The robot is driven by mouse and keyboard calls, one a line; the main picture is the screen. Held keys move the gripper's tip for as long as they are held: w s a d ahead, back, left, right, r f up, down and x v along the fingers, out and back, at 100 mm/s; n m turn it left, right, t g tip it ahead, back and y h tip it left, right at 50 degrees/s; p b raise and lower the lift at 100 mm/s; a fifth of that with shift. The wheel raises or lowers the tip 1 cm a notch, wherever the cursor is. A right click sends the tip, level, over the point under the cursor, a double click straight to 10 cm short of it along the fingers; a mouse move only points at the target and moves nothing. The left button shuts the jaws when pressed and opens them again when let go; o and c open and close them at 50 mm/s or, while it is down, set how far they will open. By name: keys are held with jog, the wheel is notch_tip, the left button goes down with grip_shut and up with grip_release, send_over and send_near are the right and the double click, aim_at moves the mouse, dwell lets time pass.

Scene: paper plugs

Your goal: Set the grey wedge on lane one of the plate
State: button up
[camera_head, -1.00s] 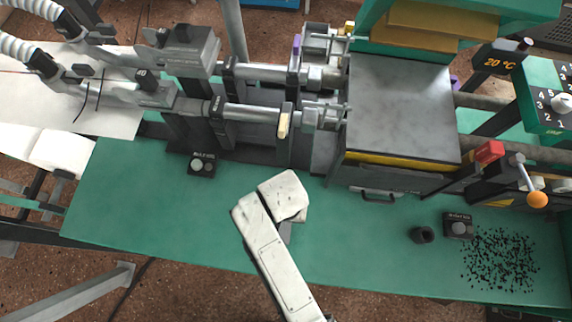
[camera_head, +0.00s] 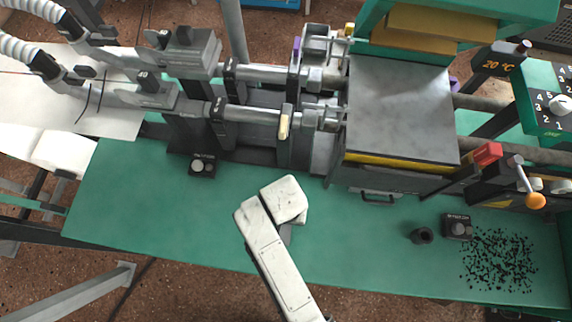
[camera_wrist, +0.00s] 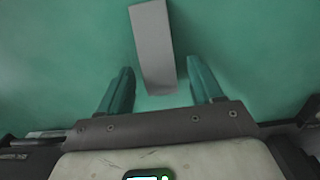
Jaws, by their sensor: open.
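The grey wedge (camera_wrist: 153,45), a long pale grey block, lies on the green tabletop in the wrist view. My gripper (camera_wrist: 160,66) is open, with its two green fingers apart. The near end of the wedge reaches between the fingertips, with green showing on both sides, and nothing is gripped. I cannot tell how high the fingers are above the table. In the head view my white arm reaches over the front of the table and hides the gripper and the wedge. I cannot make out for sure which surface is the plate or where lane one is.
The green table (camera_head: 130,200) is clear to the left of my arm. A machine with a grey-topped box (camera_head: 400,100) and rods stands behind. To the right are a small black cup (camera_head: 421,236), a black button box (camera_head: 457,226) and scattered black bits (camera_head: 498,262).

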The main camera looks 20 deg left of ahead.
notch_tip(320, 180, up, 12)
jog(key=shift+b, duration=0.45)
jog(key=w+d+f+m, duration=0.2)
jog(key=w+d, duration=0.1)
jog(key=d, duration=1.6)
jog(key=s+d+m, duration=0.1)
jog(key=s+d, duration=0.3)
jog(key=d, duration=0.3)
jog(key=s+d+t, duration=0.1)
jog(key=s+d, duration=0.4)
jog(key=d, duration=0.3)
jog(key=shift+s+d+m, duration=0.2)
jog(key=shift+s+m, duration=0.1)
jog(key=shift+m, duration=0.1)
jog(key=shift+o, duration=0.2)
jog(key=shift+s+d, duration=0.2)
jog(key=shift+s, duration=0.2)
